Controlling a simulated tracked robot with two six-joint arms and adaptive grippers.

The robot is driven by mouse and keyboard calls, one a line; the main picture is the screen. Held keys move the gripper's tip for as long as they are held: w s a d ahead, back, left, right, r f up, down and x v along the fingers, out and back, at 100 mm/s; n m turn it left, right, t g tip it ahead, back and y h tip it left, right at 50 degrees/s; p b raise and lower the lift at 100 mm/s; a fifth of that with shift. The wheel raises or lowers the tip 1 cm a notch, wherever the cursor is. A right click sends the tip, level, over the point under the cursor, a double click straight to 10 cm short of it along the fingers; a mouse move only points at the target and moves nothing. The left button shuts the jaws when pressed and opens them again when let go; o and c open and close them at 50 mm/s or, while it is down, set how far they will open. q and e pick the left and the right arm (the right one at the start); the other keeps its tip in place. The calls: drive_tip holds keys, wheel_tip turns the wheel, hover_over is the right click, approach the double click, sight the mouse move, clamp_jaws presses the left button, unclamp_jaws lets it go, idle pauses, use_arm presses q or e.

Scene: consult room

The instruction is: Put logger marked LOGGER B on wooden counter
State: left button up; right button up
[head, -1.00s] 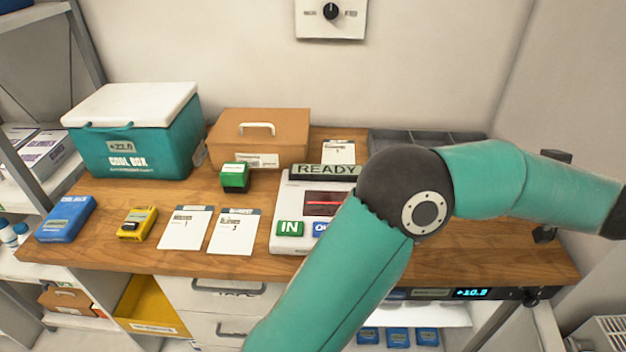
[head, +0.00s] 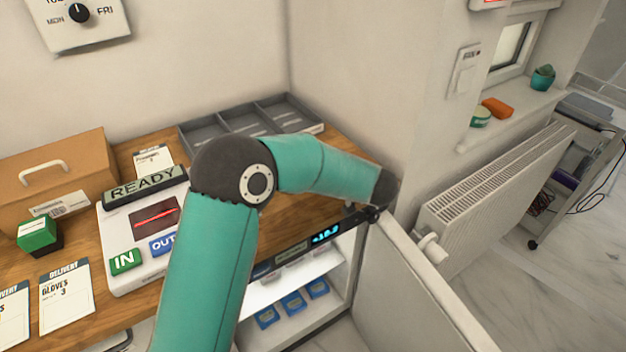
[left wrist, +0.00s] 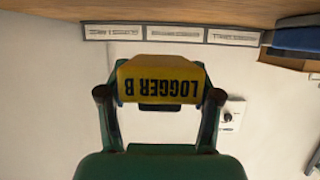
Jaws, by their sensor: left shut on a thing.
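The yellow logger (left wrist: 163,80) shows in the left wrist view, its LOGGER B lettering upside down. My left gripper (left wrist: 160,100) is shut on it, one finger at each side. The wooden counter (head: 290,215) runs across the head view; in the left wrist view its wood (left wrist: 150,12) fills the top edge, apart from the logger. In the head view a teal arm of mine crosses in front of the counter and bends to the right. No gripper or held logger can be made out there. My right gripper is not in view.
A grey compartment tray (head: 250,125) stands at the counter's back right. A white reader (head: 118,222), green stamp (head: 38,235), cardboard box (head: 50,175) and delivery cards stand left. Below, an open white door (head: 410,290) and shelf with blue loggers (head: 293,303). A radiator (head: 500,190) is right.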

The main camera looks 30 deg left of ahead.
use_arm(q)
drive_tip(key=shift+f, duration=2.6)
drive_tip(key=shift+f, duration=0.1)
drive_tip(key=o, duration=1.3)
drive_tip(key=shift+c, duration=0.2)
drive_tip(key=v, duration=1.2)
drive_tip(key=shift+b, duration=0.4)
drive_tip(key=shift+s, duration=0.1)
